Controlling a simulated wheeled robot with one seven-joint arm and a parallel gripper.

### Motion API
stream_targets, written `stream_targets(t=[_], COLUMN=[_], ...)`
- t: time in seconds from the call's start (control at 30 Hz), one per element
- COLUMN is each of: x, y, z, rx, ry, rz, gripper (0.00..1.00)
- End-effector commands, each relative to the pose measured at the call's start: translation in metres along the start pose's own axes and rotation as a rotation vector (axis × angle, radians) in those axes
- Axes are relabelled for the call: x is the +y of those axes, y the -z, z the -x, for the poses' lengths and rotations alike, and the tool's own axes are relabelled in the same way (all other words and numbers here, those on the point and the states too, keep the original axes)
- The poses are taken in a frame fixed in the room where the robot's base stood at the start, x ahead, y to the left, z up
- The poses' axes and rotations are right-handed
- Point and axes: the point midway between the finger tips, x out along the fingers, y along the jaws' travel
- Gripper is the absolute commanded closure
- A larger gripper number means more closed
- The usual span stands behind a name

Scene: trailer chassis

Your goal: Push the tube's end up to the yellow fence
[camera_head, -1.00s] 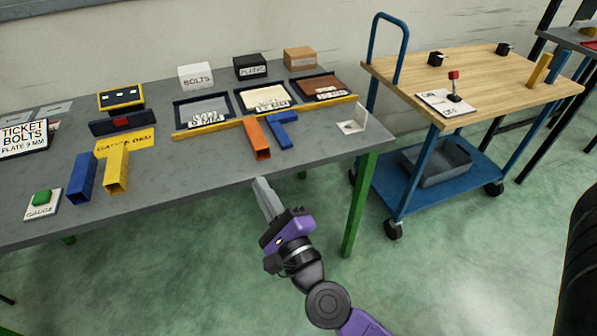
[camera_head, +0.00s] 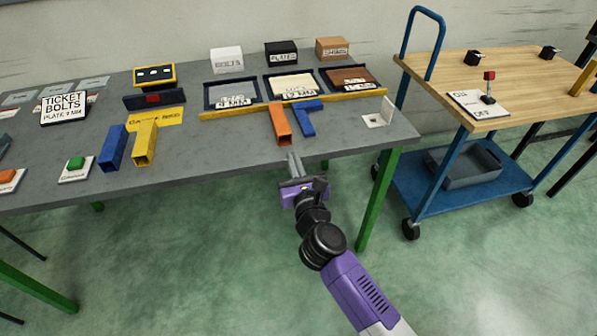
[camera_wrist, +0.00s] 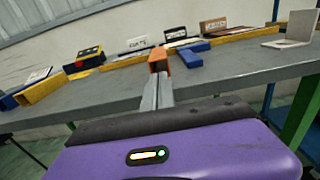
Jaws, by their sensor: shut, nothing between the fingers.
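An orange tube (camera_head: 281,127) lies on the grey bench, its far end close to the long yellow fence (camera_head: 350,96); any gap there is too small to judge. A blue piece (camera_head: 306,124) lies at its right, by the fence. My gripper (camera_head: 293,157) is shut and empty at the bench's front edge, in front of the orange tube's near end. In the wrist view the fingers (camera_wrist: 157,88) point at the orange tube (camera_wrist: 158,60) and hide part of it. Whether they touch it cannot be told. The fence (camera_wrist: 228,38) runs behind it.
Three trays stand behind the fence, including a white-filled one (camera_head: 290,86). A white angle bracket (camera_head: 378,117) stands at right. A blue tube (camera_head: 112,148), a yellow tube (camera_head: 146,143) and a green-button gauge (camera_head: 76,168) lie left. A wooden-topped trolley (camera_head: 520,75) stands at right.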

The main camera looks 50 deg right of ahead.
Motion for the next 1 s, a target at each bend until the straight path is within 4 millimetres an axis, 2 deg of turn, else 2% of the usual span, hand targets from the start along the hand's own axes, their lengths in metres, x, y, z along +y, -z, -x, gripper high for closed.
stream_targets(t=[0.1,0.3,0.47,0.83,1.0], x=[0.0,0.0,0.0,0.0,0.0], y=[-0.001,0.0,0.0,0.0,-0.002], z=[-0.023,-0.048,-0.056,-0.057,-0.072], rx=[-0.001,0.0,0.0,0.0,-0.001], ry=[0.001,0.001,0.0,0.0,0.001], rz=[-0.002,0.0,0.001,0.002,0.001], gripper=[1.0,1.0,1.0,1.0,1.0])
